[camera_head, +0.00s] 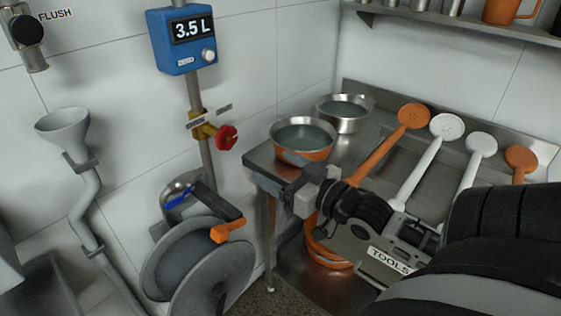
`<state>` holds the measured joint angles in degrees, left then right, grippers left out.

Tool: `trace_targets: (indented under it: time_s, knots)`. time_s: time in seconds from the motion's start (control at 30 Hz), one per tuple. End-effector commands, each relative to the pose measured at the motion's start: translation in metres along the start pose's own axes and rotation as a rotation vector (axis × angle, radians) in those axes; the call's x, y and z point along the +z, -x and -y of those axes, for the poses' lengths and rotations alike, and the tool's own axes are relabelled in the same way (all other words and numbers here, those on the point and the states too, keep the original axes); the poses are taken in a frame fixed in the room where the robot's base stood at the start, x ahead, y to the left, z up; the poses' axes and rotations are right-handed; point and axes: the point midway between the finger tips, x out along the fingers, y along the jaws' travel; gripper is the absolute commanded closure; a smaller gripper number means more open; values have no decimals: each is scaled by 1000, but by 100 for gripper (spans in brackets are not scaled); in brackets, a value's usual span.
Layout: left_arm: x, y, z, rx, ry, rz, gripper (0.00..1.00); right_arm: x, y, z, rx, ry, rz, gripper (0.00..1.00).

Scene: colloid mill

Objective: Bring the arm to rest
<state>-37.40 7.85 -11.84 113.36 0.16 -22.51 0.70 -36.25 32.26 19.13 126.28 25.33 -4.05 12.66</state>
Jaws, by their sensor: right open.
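My right arm comes in from the lower right. Its gripper (290,173) is open at the left front edge of the steel table (378,150), in front of an orange-based steel bowl (318,155). Nothing shows between the fingers, though they are partly hard to make out. I cannot tell whether the gripper touches the bowl or the table edge. The arm hides part of the table and the lower ends of the utensils. My left gripper is not in view.
A second steel bowl (345,124) stands behind. Orange and white long-handled utensils (447,127) lean at right above a "TOOLS" label (392,261). Another orange bowl (325,261) sits lower.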

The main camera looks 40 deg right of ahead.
Motion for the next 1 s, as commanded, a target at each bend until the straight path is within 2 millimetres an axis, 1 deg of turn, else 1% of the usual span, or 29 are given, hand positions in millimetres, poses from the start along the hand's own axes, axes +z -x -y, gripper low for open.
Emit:
trace_targets:
  time_s: [0.5,0.57,0.6,0.67,0.77,0.8,0.87,0.9,0.97,1.0]
  knots:
    - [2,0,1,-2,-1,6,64,0,0,0,0,-1,0,26]
    - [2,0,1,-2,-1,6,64,3,0,1,1,-1,6,26]
    - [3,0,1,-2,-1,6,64,9,1,2,3,-3,18,26]
    - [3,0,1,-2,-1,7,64,25,3,7,9,-6,54,26]
    - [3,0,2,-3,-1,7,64,73,12,25,16,-10,164,26]
    - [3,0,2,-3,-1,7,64,97,17,38,14,-10,219,26]
    - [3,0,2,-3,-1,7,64,132,26,60,3,-6,306,26]
    - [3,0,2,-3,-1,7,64,154,33,77,-8,-5,361,26]
    - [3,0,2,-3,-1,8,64,183,44,104,-32,2,439,26]
    - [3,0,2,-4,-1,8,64,199,51,122,-51,7,484,26]
